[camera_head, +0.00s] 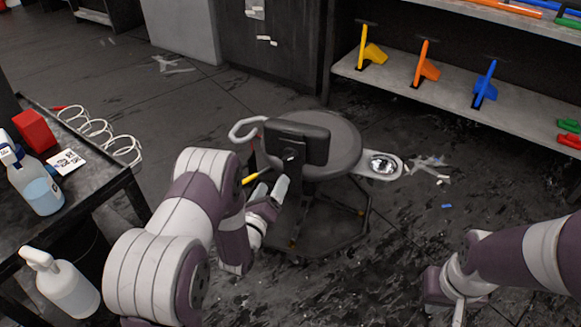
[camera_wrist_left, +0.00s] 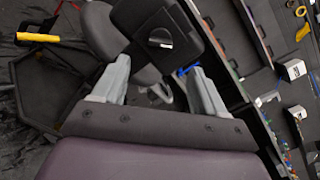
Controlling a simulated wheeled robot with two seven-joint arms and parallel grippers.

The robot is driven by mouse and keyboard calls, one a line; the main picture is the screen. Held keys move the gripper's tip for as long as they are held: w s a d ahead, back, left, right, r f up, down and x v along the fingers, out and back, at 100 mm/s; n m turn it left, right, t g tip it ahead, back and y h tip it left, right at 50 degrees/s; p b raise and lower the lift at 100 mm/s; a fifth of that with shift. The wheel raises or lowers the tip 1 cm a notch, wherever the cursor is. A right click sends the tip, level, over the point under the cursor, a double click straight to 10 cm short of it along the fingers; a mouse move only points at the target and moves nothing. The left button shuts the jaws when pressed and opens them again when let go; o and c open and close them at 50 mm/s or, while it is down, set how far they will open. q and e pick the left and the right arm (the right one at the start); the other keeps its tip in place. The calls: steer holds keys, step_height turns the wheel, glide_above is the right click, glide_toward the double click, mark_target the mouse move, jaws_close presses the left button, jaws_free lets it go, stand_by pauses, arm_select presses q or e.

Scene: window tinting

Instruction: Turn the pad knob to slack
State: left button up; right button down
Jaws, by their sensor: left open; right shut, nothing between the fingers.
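The pad knob (camera_head: 290,157) is a small part on the face of the dark pad (camera_head: 312,143), on a stool with a round grey seat (camera_head: 342,135). In the left wrist view the knob (camera_wrist_left: 160,38) shows as a dark round dial with a lighter bar, on the black pad (camera_wrist_left: 138,14). My left gripper (camera_head: 275,190) is open, just below the knob in the head view; its fingers (camera_wrist_left: 157,72) are spread with the knob ahead of them, apart from it. My right gripper (camera_head: 458,308) is shut and empty at the lower right, away from the stool.
A black cart (camera_head: 95,187) at the left carries a spray bottle (camera_head: 38,188) and a red block (camera_head: 35,131). A shelf (camera_head: 455,93) with coloured tools stands at the back right. A side tray (camera_head: 396,163) juts right from the stool; litter lies on the floor.

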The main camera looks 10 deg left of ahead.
mark_target(286, 158)
arm_select(q)
steer(key=w+b, duration=0.1)
steer(key=w, duration=0.2)
steer(key=w+b, duration=0.1)
steer(key=w, duration=0.3)
steer(key=w+d, duration=0.1)
steer(key=w, duration=0.3)
steer(key=shift+b, duration=0.4)
steer(key=shift+w, duration=0.35)
steer(key=c, duration=1)
